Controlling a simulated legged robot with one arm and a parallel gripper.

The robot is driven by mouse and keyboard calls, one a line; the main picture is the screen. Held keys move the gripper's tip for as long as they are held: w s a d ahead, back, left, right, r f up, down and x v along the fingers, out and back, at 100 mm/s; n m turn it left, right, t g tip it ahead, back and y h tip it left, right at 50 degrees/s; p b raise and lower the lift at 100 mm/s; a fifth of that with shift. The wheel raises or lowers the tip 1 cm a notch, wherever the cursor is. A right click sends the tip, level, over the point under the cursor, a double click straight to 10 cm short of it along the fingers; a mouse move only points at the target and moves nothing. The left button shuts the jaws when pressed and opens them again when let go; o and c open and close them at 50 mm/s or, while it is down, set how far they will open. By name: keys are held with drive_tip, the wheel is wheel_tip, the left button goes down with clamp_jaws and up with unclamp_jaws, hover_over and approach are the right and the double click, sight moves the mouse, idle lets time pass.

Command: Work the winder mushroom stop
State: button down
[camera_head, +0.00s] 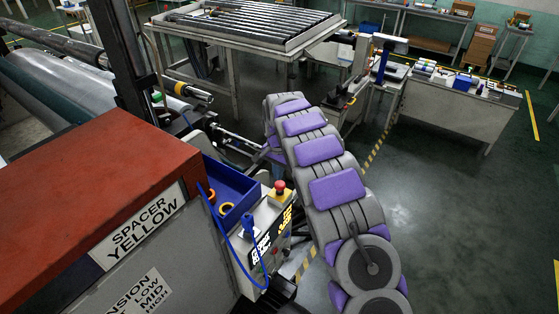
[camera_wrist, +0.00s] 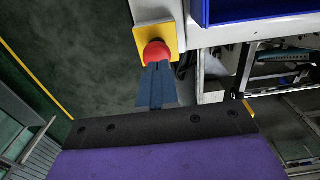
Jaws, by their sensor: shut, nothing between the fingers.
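The red mushroom stop (camera_head: 279,186) sits on a yellow plate (camera_head: 284,196) at the top of the grey control box (camera_head: 265,222) in the head view. In the wrist view the red mushroom stop (camera_wrist: 156,51) is at the top centre on its yellow plate (camera_wrist: 168,33). My gripper (camera_wrist: 157,68) is shut and empty, its blue-grey fingers pointing at the stop. The fingertips overlap the stop's near edge in the picture; I cannot tell whether they touch it. In the head view my arm hides most of the gripper.
A blue tray (camera_head: 238,180) with rings stands left of the control box, beside the red-topped cabinet (camera_head: 95,190). A blue cable (camera_head: 224,240) hangs down the cabinet. A roller table (camera_head: 250,28) stands behind. Open floor (camera_head: 440,180) lies to the right of my arm.

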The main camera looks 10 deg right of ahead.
sight(279, 184)
wheel_tip(279, 184, down, 2)
drive_tip(key=shift+f, duration=0.3)
drive_tip(key=shift+d+f, duration=0.1)
drive_tip(key=shift+d, duration=0.2)
drive_tip(key=shift+a+f, duration=0.2)
drive_tip(key=shift+f, duration=0.7)
drive_tip(key=shift+s+f, duration=0.15)
drive_tip(key=shift+f, duration=0.05)
